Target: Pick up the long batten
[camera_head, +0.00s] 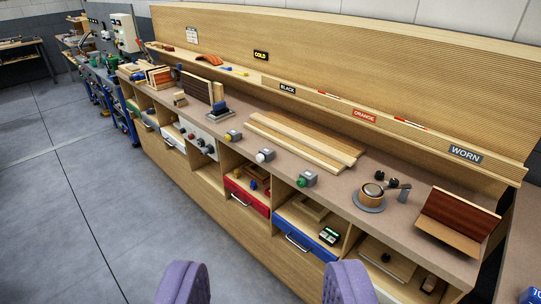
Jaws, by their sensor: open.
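Several long pale wood battens (293,152) lie side by side on the bench top, right of the middle of the view. They run slantwise from upper left to lower right, and the front one sits slightly apart. I cannot tell which one is the long batten. My gripper (266,280) shows as two purple fingers at the bottom edge, wide apart with nothing between them. It is well short of the battens, with the bench front between.
The bench (215,127) has small button boxes (265,156) along its front edge. A round metal device (371,195) and a dark-red veneered panel (458,213) stand to the right. Open cubbies and a blue drawer (306,241) lie below. The grey floor (95,200) at left is clear.

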